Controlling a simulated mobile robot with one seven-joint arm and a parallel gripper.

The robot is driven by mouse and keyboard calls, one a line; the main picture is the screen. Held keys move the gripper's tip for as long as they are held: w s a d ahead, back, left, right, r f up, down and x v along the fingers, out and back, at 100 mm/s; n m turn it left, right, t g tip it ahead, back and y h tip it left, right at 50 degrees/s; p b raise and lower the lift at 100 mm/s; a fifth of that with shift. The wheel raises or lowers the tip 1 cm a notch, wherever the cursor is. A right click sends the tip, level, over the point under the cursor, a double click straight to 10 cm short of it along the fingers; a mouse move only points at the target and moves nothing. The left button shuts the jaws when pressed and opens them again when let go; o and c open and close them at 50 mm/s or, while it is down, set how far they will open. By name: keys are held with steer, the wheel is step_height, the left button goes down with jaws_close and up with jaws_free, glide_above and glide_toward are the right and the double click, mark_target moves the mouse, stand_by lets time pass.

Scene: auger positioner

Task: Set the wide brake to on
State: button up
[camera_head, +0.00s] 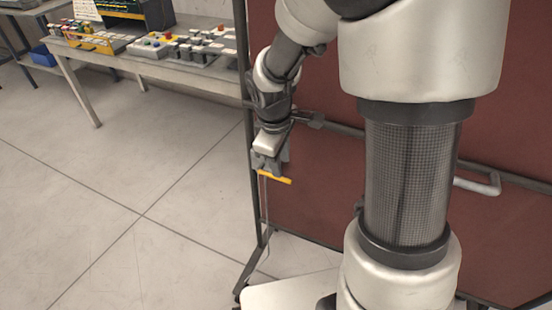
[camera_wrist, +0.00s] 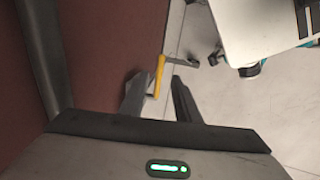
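A thin yellow bar (camera_head: 273,178) shows right at the tip of my gripper (camera_head: 268,165), beside the left edge of the dark red panel. In the wrist view the yellow bar (camera_wrist: 159,76) stands between the two fingers of my gripper (camera_wrist: 156,92), closer to the left finger. A gap shows between the right finger and the bar. I cannot tell whether the left finger touches it. A grey piece (camera_wrist: 184,62) extends to the right from near the bar's upper end. No label shows, so I cannot tell whether this bar is the wide brake or which setting it has.
The dark red panel (camera_head: 330,190) in a grey frame stands beside my gripper. A light handle (camera_head: 478,185) sticks out at its right. A table (camera_head: 150,65) with buttons and blocks stands at the back left. The tiled floor (camera_head: 130,190) at the left is clear.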

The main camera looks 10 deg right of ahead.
mark_target(282, 180)
steer(key=f, duration=0.4)
steer(key=w+f+b, duration=0.1)
steer(key=f, duration=0.1)
steer(key=shift+d, duration=0.35)
steer(key=shift+c, duration=0.4)
jaws_close()
